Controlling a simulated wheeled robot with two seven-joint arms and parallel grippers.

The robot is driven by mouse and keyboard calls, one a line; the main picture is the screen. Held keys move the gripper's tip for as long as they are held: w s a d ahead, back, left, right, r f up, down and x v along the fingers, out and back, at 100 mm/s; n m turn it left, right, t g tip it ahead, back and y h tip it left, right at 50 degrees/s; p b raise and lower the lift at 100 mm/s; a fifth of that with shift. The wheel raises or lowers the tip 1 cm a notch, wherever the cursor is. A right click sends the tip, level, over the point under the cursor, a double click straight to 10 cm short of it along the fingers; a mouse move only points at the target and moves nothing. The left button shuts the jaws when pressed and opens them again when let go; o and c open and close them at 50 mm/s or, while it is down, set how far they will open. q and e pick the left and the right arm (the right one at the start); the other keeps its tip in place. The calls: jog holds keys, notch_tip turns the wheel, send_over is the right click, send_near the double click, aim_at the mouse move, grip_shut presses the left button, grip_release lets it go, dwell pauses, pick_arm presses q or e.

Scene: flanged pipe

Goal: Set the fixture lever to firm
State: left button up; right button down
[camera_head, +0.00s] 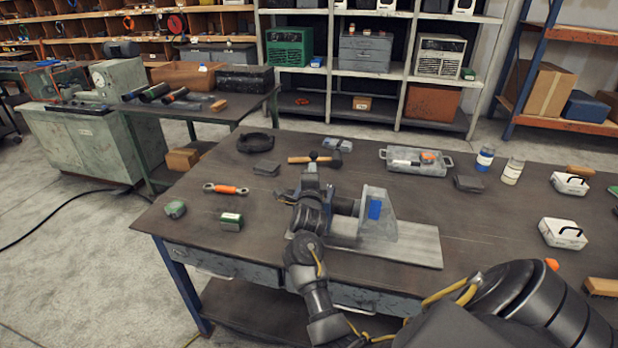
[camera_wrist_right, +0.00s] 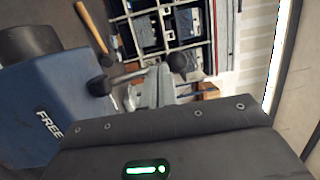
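The fixture on the bench has a pale base plate (camera_head: 425,248) and a grey upright bracket with a blue patch (camera_head: 375,209). My right gripper (camera_head: 311,178) is at the fixture's left end, pointing away from me, with a dark round knob (camera_head: 313,156) just beyond it. In the right wrist view, a lever rod (camera_wrist_right: 130,76) with dark round ends lies at my grey fingertips (camera_wrist_right: 155,88). The fingers look close together, but their grip on the rod is unclear. A blue block (camera_wrist_right: 45,100) reads "FREE"; no "firm" mark is visible. My left gripper is out of view.
A wooden-handled hammer (camera_head: 308,159) lies just behind the gripper. A metal tray (camera_head: 415,163) stands farther back right. An orange-handled tool (camera_head: 227,189) and a small green-grey box (camera_head: 231,222) lie left. Bare bench separates them from the fixture.

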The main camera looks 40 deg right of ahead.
jog(key=shift+b+x, duration=1)
jog(key=shift+x, duration=0.2)
jog(key=shift+s+d, duration=0.15)
jog(key=shift+d, duration=0.05)
